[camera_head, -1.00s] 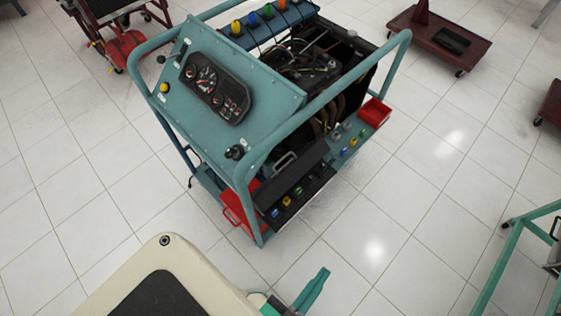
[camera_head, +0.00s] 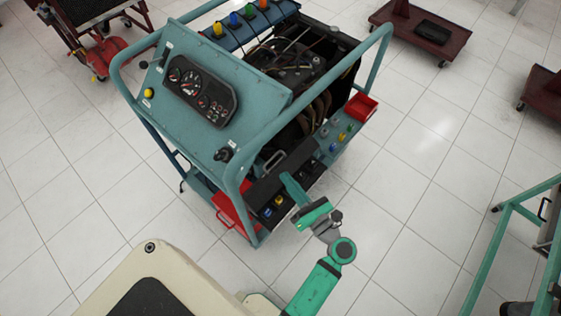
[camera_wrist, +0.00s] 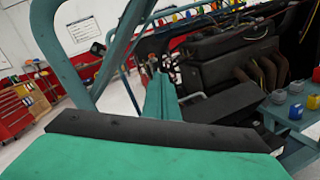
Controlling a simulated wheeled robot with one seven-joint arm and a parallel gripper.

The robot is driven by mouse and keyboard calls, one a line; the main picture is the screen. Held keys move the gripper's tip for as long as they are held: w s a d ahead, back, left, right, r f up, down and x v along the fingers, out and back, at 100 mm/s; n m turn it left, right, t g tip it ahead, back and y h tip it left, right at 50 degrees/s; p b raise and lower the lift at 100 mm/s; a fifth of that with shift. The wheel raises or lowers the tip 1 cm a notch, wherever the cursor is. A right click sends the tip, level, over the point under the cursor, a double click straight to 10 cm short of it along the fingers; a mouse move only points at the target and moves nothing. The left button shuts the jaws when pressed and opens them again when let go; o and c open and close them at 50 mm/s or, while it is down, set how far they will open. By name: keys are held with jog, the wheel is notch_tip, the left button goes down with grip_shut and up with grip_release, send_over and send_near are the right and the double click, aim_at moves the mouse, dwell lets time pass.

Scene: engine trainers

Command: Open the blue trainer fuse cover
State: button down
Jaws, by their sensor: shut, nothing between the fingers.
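The blue trainer (camera_head: 205,125) is a teal-blue engine stand in a tubular frame. A long dark panel, which looks like the fuse cover (camera_head: 265,187), lies along its near side above a row of coloured pieces (camera_head: 267,212). A dark flat panel (camera_wrist: 225,107), probably the same cover, shows ahead in the wrist view. My gripper (camera_head: 287,178) is shut and empty, its teal fingers reaching over the panel's middle in the head view. The fingers also show in the wrist view (camera_wrist: 160,98). I cannot tell whether they touch the panel; the arm hides part of it.
The stand's tubular rail (camera_head: 238,165) rises left of my gripper. A red tray (camera_head: 361,106) is at the stand's right end and a red box (camera_head: 232,210) sits low at its near corner. The floor on the right is clear up to a green frame (camera_head: 515,220).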

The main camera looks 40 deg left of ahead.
aim_at(273, 158)
jog(key=w+f+n+g+h, duration=0.4)
jog(key=w+f+n+g, duration=0.15)
jog(key=w+n, duration=0.2)
jog(key=shift+n+t, duration=0.25)
jog(key=shift+t, duration=0.2)
jog(key=x, duration=1)
jog(key=shift+f, duration=0.35)
jog(key=x, duration=0.2)
jog(key=r+x, duration=0.1)
jog(key=x, duration=0.2)
jog(key=shift+a, duration=0.4)
jog(key=shift+r, duration=0.1)
jog(key=d+r, duration=0.4)
jog(key=d, duration=0.1)
jog(key=d+r, duration=0.2)
jog(key=d, duration=0.1)
jog(key=shift+s, duration=0.35)
